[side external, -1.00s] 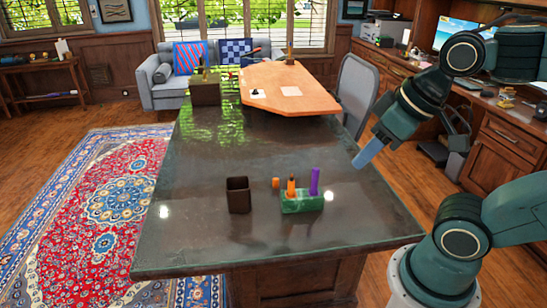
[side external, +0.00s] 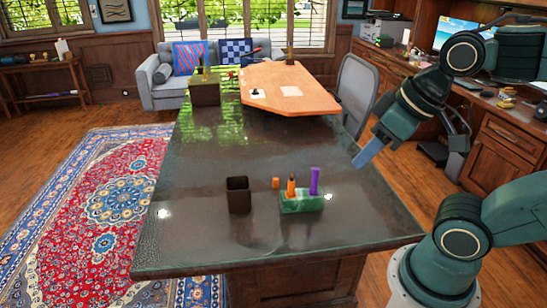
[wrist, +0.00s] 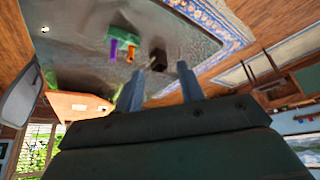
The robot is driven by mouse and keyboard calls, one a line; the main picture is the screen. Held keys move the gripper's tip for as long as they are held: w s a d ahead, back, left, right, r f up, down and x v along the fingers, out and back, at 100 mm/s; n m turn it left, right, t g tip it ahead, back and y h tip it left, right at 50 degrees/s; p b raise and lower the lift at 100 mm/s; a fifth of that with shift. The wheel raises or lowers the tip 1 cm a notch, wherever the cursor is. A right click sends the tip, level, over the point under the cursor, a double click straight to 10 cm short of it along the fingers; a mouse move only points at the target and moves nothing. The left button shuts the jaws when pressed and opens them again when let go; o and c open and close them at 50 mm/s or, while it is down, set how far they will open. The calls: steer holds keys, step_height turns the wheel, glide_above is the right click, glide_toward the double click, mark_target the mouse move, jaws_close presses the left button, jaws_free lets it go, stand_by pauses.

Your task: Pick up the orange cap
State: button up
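The orange cap (side external: 276,183) is a small orange piece standing on the dark table, just left of and behind the green holder (side external: 302,204). An orange marker (side external: 291,188) and a purple marker (side external: 314,181) stand upright in that holder. In the wrist view the purple marker (wrist: 113,48) and an orange shape (wrist: 130,54) show, but I cannot pick out the cap for certain. My gripper (side external: 363,158) hangs above the right side of the table, right of and apart from the cap. In the wrist view its two fingers (wrist: 162,82) are spread with nothing between them.
A dark square cup (side external: 238,195) stands left of the cap and also shows in the wrist view (wrist: 158,59). A box (side external: 205,92) stands at the table's far left. An orange-brown desktop (side external: 285,90) adjoins the far end.

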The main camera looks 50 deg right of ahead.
steer(key=shift+o, duration=0.9)
steer(key=w+d+n+g, duration=0.25)
steer(key=w+n, duration=0.35)
steer(key=w, duration=0.5)
steer(key=w+d+n+g, duration=0.1)
steer(key=w+d+n, duration=0.35)
steer(key=w, duration=0.55)
steer(key=w+d+f+n+g, duration=0.1)
steer(key=w+d+f+n, duration=0.5)
steer(key=f, duration=0.4)
steer(key=w+d+f+n+g+y, duration=0.1)
steer(key=w+d+f+n, duration=0.5)
steer(key=w+d+f, duration=0.2)
step_height(320, 180, down, 2)
steer(key=shift+f+g, duration=0.15)
steer(key=shift+g, duration=0.2)
steer(key=shift+d, duration=0.1)
